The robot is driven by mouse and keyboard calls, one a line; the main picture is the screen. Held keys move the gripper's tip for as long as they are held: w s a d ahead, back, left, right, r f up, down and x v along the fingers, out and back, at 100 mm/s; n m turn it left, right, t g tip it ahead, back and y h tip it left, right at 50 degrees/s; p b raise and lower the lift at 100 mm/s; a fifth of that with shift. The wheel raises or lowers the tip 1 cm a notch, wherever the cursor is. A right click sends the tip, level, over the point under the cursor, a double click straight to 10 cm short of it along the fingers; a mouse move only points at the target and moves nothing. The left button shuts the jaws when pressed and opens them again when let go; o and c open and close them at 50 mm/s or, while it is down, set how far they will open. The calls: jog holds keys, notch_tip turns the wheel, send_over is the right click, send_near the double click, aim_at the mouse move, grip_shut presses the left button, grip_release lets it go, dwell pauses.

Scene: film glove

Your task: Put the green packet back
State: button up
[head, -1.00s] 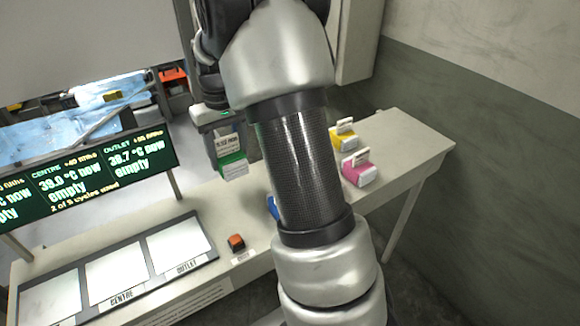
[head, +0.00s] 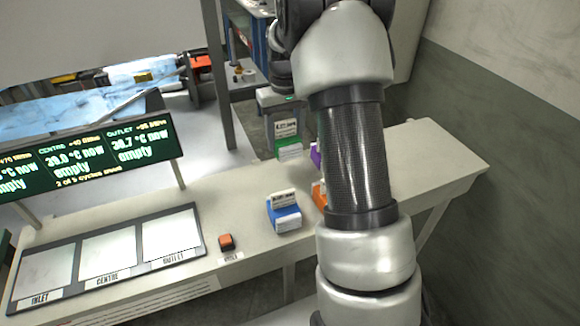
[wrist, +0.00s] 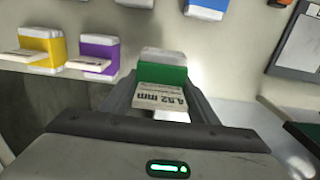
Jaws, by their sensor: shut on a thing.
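The green packet (head: 289,152) has a white label card standing up from it. It hangs under my gripper (head: 284,122) at the far edge of the long bench (head: 240,200) in the head view. In the wrist view the green packet (wrist: 168,78) sits between the fingers of my gripper (wrist: 158,100), its card facing me and reading 4.52 mm. My gripper is shut on this card. The packet appears apart from the bench top, but its exact height is hard to tell.
A blue packet (head: 285,216), an orange packet (head: 319,195) and a purple packet (head: 315,156) stand on the bench, the last two partly behind my arm. A yellow packet (wrist: 42,48) shows in the wrist view. An orange button (head: 226,241) and three pale panels (head: 110,255) lie left.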

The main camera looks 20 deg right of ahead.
notch_tip(320, 180, down, 8)
jog(key=shift+f+b, duration=0.2)
jog(key=shift+b, duration=0.1)
jog(key=shift+f, duration=0.1)
jog(key=o, duration=1.2)
